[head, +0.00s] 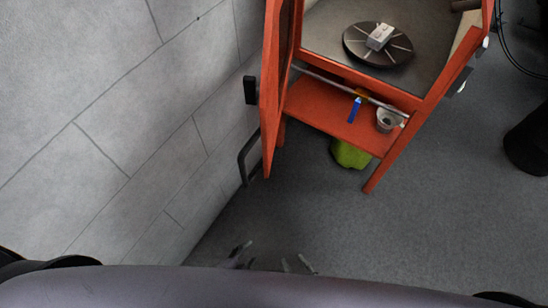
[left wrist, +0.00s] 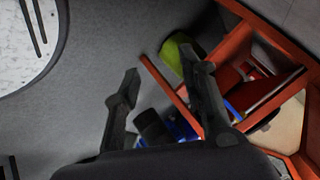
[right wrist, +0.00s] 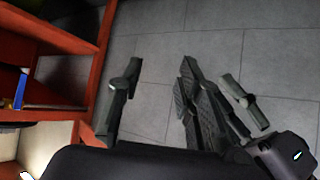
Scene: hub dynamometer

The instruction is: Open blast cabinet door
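The orange blast cabinet (head: 378,170) stands ahead in the head view. Its door (head: 271,110) stands open at the left, seen nearly edge-on, so the interior shows. A black bar handle (head: 246,157) is on the door's left face, towards the wall. My left gripper (head: 240,256) and right gripper (head: 297,264) are low in the head view, below the door and apart from it and its handle. The left wrist view shows the left fingers (left wrist: 163,92) spread with nothing held. The right wrist view shows the right fingers (right wrist: 158,98) spread and empty.
A grey block wall (head: 90,120) runs close on the left. Inside the cabinet is a dark turntable (head: 365,52) with a metal part (head: 380,37). A lower shelf (head: 325,112) holds a small bowl (head: 388,120). A green object (head: 349,154) lies underneath.

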